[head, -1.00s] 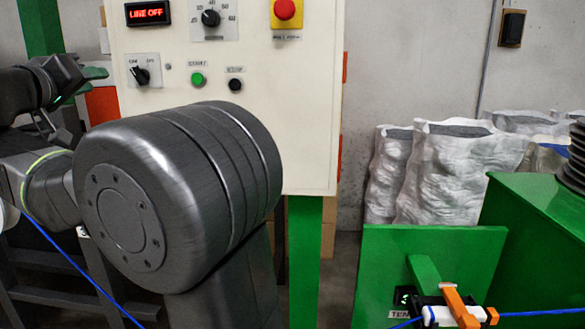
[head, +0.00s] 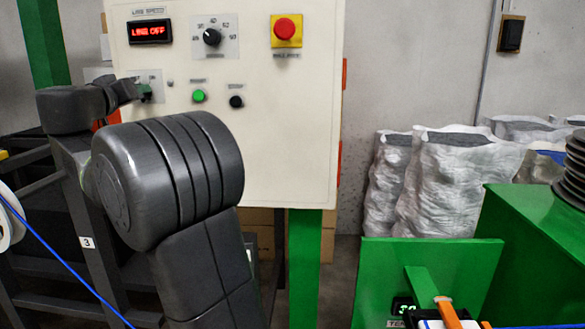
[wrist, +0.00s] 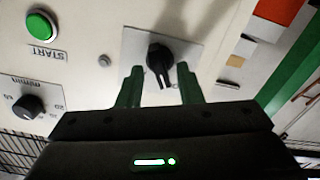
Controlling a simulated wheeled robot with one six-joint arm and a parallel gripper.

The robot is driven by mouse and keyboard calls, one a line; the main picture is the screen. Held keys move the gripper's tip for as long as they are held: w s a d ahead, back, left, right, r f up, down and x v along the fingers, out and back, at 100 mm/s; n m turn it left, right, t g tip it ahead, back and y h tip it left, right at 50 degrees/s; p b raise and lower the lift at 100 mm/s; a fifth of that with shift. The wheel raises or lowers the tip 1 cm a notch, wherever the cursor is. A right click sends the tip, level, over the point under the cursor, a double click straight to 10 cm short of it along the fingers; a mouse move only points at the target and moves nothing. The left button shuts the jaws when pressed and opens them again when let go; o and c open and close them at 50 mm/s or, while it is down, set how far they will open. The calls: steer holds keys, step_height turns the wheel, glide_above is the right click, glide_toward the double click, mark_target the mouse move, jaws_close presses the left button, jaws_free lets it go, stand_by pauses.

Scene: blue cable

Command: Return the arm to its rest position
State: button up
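My arm stretches out in front of a cream control panel (head: 270,130). My gripper (head: 146,92) is at the panel's left side in the head view, partly hiding the selector switch there. In the wrist view its two green fingers are spread apart, with the black selector knob (wrist: 159,58) showing in the gap between them. The gripper (wrist: 160,80) looks empty. I cannot tell whether the fingertips reach past the knob or stop just short of it.
A speed dial (head: 212,37), red stop button (head: 286,29) and green start button (head: 199,96) are on the panel. A blue cable (head: 55,254) runs at lower left. Green machinery (head: 430,265) stands at right.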

steer(key=shift+d+r+m+p, duration=0.1)
steer(key=shift+m+p, duration=2.55)
steer(key=shift+m, duration=0.65)
